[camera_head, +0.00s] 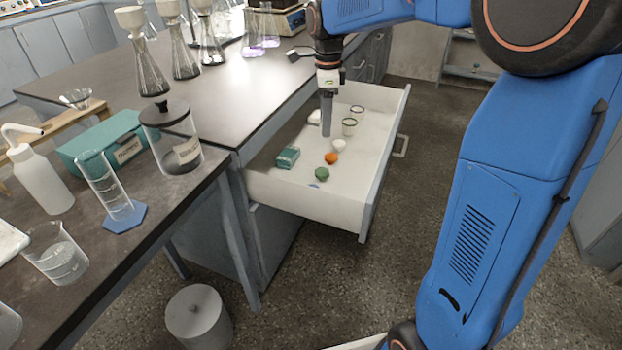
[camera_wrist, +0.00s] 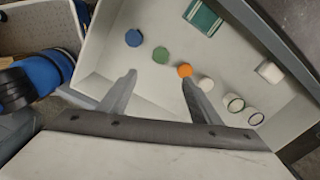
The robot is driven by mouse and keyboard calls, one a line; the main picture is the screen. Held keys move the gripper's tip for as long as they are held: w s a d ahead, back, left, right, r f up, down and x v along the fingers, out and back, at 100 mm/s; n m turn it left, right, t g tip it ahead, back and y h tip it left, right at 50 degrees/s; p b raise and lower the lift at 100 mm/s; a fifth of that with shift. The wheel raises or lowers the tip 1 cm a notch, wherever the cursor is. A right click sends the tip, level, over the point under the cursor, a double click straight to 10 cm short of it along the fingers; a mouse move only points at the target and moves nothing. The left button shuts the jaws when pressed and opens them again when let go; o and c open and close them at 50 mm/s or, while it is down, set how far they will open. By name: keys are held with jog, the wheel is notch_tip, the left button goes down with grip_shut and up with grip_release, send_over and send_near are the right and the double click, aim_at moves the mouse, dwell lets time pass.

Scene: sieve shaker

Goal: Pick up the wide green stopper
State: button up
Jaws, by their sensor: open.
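The green stopper (camera_head: 321,174) lies in the open white drawer (camera_head: 282,190), near its front end in the head view. In the wrist view the green stopper (camera_wrist: 160,55) shows just beyond the gap between my fingertips. My gripper (camera_head: 326,132) points down over the drawer, farther back than the stopper in the head view. In the wrist view my gripper (camera_wrist: 158,79) has its two fingers spread with nothing between the tips. The left fingertip is clear of the stopper, and the right one is close to the orange stopper (camera_wrist: 184,71) in the picture.
The drawer also holds a blue stopper (camera_wrist: 134,38), a white stopper (camera_head: 339,146), a green box (camera_head: 288,157) and two glass vessels with dark rims (camera_head: 349,127). Drawer walls surround them. The bench (camera_head: 210,75) with glassware stands left of the drawer.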

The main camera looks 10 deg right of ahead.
send_near(322, 171)
notch_tip(322, 171, down, 8)
jog(key=shift+f, duration=0.15)
jog(key=c, duration=1.1)
